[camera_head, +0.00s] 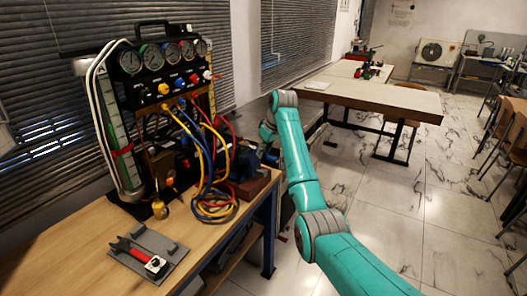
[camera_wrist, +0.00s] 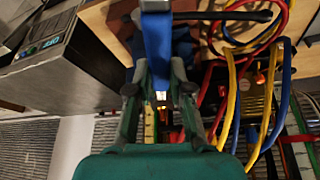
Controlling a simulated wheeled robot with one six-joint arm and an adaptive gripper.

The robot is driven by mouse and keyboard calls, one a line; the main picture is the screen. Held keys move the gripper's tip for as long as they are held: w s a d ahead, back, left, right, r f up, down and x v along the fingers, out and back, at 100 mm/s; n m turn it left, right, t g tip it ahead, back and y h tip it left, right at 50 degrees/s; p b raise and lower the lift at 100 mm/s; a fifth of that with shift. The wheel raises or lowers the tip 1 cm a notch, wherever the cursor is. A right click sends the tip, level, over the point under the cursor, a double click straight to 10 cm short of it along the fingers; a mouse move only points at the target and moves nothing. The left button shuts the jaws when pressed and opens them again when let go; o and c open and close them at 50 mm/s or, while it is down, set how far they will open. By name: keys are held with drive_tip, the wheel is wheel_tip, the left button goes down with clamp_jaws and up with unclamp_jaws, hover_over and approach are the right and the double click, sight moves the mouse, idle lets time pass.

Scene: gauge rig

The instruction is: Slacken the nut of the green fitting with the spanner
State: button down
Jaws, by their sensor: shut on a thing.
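My gripper shows in the wrist view (camera_wrist: 160,88), its two fingers closed on a long blue bar with a grey end (camera_wrist: 158,45). I cannot tell whether this bar is the spanner. In the head view the gripper is mostly hidden behind my arm, beside the rig and hoses. A red tool (camera_head: 131,248), spanner-like in shape, lies on a grey tray (camera_head: 165,240) at the front of the bench. I cannot make out the green fitting or its nut in either view.
The gauge rig (camera_head: 160,75) stands at the back of the wooden bench (camera_head: 85,265). Looped blue, yellow and red hoses (camera_head: 212,205) hang beside my gripper. A yellow-handled tool (camera_head: 160,208) stands before the rig.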

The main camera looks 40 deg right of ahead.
drive_tip(key=shift+d, duration=0.2)
drive_tip(key=shift+a+m+h, duration=0.3)
drive_tip(key=shift+a+m, duration=0.4)
drive_tip(key=shift+a, duration=0.3)
idle(0.6)
drive_tip(key=shift+s, duration=0.15)
drive_tip(key=shift+s+a, duration=0.1)
drive_tip(key=shift+s, duration=2.25)
wheel_tip(320, 180, up, 4)
drive_tip(key=r, duration=0.1)
hover_over(269, 157)
drive_tip(key=s+a, duration=0.1)
drive_tip(key=shift+s+a+f, duration=0.1)
drive_tip(key=shift+s+f, duration=0.05)
drive_tip(key=shift+f, duration=0.1)
